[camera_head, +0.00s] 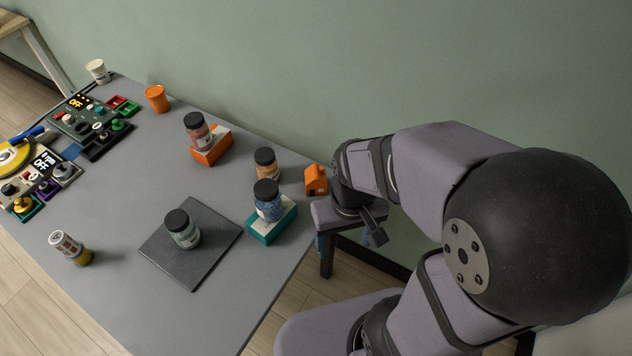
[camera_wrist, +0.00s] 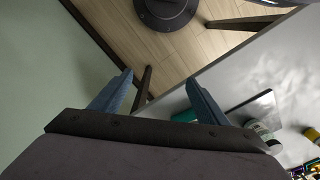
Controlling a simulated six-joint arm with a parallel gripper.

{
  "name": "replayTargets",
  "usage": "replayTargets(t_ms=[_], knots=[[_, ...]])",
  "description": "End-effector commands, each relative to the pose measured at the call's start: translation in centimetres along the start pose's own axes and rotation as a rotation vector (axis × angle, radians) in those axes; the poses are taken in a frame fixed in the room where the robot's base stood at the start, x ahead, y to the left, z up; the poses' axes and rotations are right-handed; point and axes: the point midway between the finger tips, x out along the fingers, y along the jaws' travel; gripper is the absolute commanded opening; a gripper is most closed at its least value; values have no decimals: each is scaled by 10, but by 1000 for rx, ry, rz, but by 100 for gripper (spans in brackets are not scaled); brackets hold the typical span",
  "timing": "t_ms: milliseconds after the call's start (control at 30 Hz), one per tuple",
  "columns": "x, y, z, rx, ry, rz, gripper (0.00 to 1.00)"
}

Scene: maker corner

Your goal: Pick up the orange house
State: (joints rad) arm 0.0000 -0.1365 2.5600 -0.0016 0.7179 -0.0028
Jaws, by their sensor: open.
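The orange house (camera_head: 316,180) is a small block with a dark opening. It stands at the right corner of the grey table in the head view, close to the wall side. My gripper shows in the wrist view (camera_wrist: 158,80) with its two blue fingers spread apart and nothing between them. In the head view my wrist is just right of the house, and the blue fingers point down past the table's edge, partly hidden by my gripper body. The fingers are apart from the house. The house is not seen in the wrist view.
Near the house are a jar with orange contents (camera_head: 266,164) and a blue jar (camera_head: 267,200) on a teal block (camera_head: 272,228). A red jar (camera_head: 198,132) stands on an orange block (camera_head: 212,150).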

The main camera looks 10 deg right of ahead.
Motion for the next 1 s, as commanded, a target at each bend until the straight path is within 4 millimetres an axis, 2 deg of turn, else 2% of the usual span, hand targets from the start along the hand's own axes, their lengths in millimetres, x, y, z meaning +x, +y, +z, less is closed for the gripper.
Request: replayTargets(t_ms=[267,467,567,767,1000], knots=[[0,0,-2,25,6,-2,69],[-1,-4,-15,239,58,-25,69],[-3,-9,-31,449,112,-64,69],[-14,-21,-82,1017,253,-244,69],[-38,-20,-155,1778,377,-643,69]])
